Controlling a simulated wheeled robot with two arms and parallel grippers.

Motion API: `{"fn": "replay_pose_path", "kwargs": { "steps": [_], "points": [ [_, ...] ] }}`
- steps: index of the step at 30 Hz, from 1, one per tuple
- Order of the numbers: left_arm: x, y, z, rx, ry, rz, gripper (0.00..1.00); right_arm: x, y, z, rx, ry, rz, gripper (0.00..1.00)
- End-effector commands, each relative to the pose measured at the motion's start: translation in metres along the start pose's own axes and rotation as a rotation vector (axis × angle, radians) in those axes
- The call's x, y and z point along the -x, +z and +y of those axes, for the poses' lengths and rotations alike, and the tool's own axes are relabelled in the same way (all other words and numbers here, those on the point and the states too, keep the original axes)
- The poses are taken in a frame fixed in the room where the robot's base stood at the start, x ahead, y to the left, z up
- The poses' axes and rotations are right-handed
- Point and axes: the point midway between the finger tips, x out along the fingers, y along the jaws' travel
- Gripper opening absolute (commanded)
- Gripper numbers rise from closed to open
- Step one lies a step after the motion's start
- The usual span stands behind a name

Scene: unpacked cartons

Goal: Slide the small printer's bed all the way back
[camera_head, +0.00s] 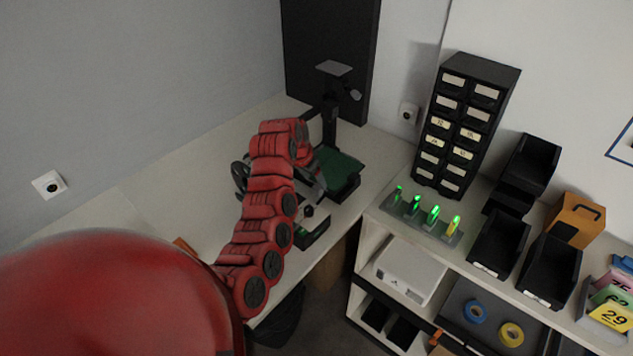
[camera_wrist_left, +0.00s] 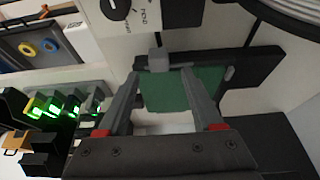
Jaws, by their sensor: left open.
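The small printer (camera_head: 330,112) stands on the left bench near the corner, with a dark upright column and a grey plate on top. Its green bed (camera_head: 341,168) lies low at the front of the column. It also shows in the left wrist view as a green plate (camera_wrist_left: 185,90) with a small grey block (camera_wrist_left: 158,60) at its edge. My left gripper (camera_wrist_left: 160,72) is open, its two fingers reaching over the bed with the block between their tips. Contact cannot be told. In the head view my red left arm partly hides the gripper and printer. My right gripper is not in view.
A black drawer tower (camera_head: 463,125), green-lit pieces in a rack (camera_head: 422,215) and black bins (camera_head: 500,242) stand on the right shelf unit. A dark panel (camera_head: 330,50) is behind the printer. A spool (camera_wrist_left: 295,12) and a white dial panel (camera_wrist_left: 140,15) are close to the gripper.

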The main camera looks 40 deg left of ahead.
Motion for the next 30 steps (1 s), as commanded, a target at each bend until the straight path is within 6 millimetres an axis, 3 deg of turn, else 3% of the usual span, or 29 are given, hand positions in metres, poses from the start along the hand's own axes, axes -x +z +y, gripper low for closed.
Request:
{"fn": "replay_pose_path", "kwargs": {
  "steps": [9, 21, 23, 30],
  "points": [
    [-0.032, 0.001, 0.001, -0.001, 0.002, -0.004, 0.68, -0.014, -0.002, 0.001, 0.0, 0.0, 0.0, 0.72],
    [-0.038, 0.001, 0.001, 0.001, 0.001, 0.0, 0.68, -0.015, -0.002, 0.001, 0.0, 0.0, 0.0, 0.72],
    [-0.038, 0.001, 0.001, 0.001, 0.001, 0.0, 0.6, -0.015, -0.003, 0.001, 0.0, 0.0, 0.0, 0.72],
    [-0.038, 0.001, 0.001, 0.001, 0.001, 0.0, 0.17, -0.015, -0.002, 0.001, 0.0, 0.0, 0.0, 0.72]
  ]
}}
